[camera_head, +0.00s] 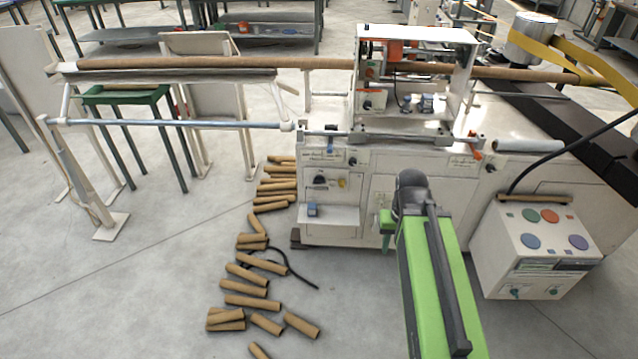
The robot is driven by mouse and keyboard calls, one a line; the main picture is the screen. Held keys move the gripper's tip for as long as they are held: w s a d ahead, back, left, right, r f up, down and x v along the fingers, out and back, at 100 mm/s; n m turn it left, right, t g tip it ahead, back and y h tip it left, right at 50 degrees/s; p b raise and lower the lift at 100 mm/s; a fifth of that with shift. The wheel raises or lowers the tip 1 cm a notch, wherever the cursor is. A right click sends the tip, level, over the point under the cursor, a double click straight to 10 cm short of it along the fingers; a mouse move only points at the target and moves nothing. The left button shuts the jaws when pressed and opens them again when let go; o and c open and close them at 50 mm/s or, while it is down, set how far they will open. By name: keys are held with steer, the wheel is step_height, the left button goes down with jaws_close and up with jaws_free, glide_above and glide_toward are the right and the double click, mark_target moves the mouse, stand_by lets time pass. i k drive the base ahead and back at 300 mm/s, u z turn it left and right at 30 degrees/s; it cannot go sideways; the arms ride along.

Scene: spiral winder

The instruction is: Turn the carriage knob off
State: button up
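The cream spiral winder (425,185) stands at centre right. Its upper carriage frame (455,33) is a white box around the long brown tube. Small dark knobs show on the machine: one on a panel at the carriage's left side (367,105), one near a label below it (353,161), and one on the left front panel (320,180). I cannot tell which is the carriage knob or read its setting. My green arm reaches up from the bottom right. My gripper (385,226), partly hidden by the arm's dark joint, is in front of the machine's lower front, right of these knobs; its fingers are unclear.
Several cardboard tubes (247,272) lie on the floor left of the machine. A white control box (540,240) with coloured round buttons stands at right. A long rail (180,123) extends left on a stand. The floor at lower left is clear.

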mark_target(319, 179)
steer(key=u, duration=0.05)
steer(key=k, duration=0.1)
steer(key=u, duration=2.95)
steer(key=k, duration=1.05)
steer(key=z, duration=1.15)
steer(key=i, duration=1)
steer(key=u, duration=0.1)
